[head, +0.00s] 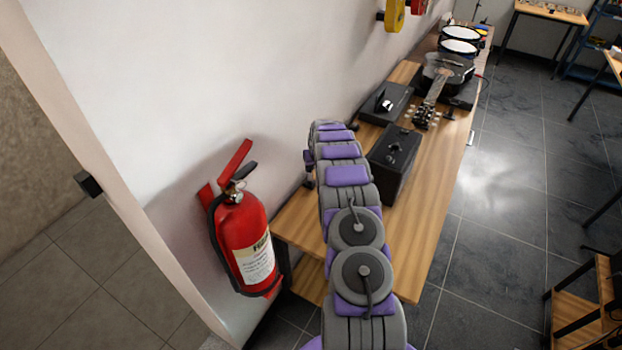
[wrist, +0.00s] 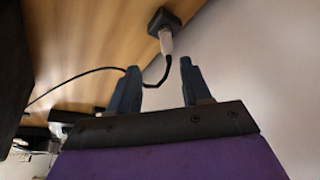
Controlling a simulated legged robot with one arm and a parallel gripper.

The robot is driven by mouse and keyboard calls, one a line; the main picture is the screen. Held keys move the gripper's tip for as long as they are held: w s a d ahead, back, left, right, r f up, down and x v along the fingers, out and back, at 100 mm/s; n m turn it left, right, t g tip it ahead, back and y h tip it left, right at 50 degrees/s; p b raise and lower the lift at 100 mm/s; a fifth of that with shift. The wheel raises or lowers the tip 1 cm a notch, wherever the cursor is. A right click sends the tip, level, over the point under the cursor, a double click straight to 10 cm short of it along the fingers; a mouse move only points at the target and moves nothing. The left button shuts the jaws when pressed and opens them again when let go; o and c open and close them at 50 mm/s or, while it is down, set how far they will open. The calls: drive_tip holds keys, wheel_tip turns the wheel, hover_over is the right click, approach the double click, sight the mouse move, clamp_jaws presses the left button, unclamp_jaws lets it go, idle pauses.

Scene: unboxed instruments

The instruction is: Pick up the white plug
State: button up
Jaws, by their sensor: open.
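In the wrist view, the white plug (wrist: 166,42) shows just beyond my gripper (wrist: 158,68). Its upper end in the picture meets a square black block (wrist: 165,19) on the wooden table, and a black cable runs from its other end. My gripper's two dark blue fingers are spread apart with no object clamped between them. The plug lies past the fingertips, in line with the gap and nearer the right finger. The cable passes across the gap. In the head view, my arm hides the gripper, and I cannot make out the plug.
The wooden table (head: 432,195) runs along the white wall. A black amplifier box (head: 394,165) stands right of my arm, with a black case (head: 385,102) and a guitar (head: 436,85) behind it. A red fire extinguisher (head: 243,232) hangs on the wall at left.

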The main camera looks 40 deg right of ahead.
sight(311, 174)
drive_tip(key=shift+w+a+f, duration=0.5)
drive_tip(key=shift+a+f, duration=0.25)
drive_tip(key=shift+f, duration=0.25)
drive_tip(key=f, duration=0.1)
drive_tip(key=d+f, duration=0.1)
drive_tip(key=w+f+b, duration=0.1)
drive_tip(key=f, duration=0.1)
drive_tip(key=shift+d, duration=0.4)
drive_tip(key=shift+w+d+f, duration=0.15)
drive_tip(key=shift+w+f, duration=0.05)
drive_tip(key=shift+f, duration=0.2)
drive_tip(key=shift+a+r, duration=0.2)
drive_tip(key=shift+a, duration=0.5)
drive_tip(key=shift+d, duration=0.1)
drive_tip(key=shift+c, duration=1.2)
drive_tip(key=shift+d+f, duration=0.2)
drive_tip(key=shift+d, duration=0.3)
drive_tip(key=c, duration=0.5)
drive_tip(key=shift+c, duration=0.6)
drive_tip(key=shift+w+a, duration=0.1)
drive_tip(key=shift+a, duration=0.15)
clamp_jaws()
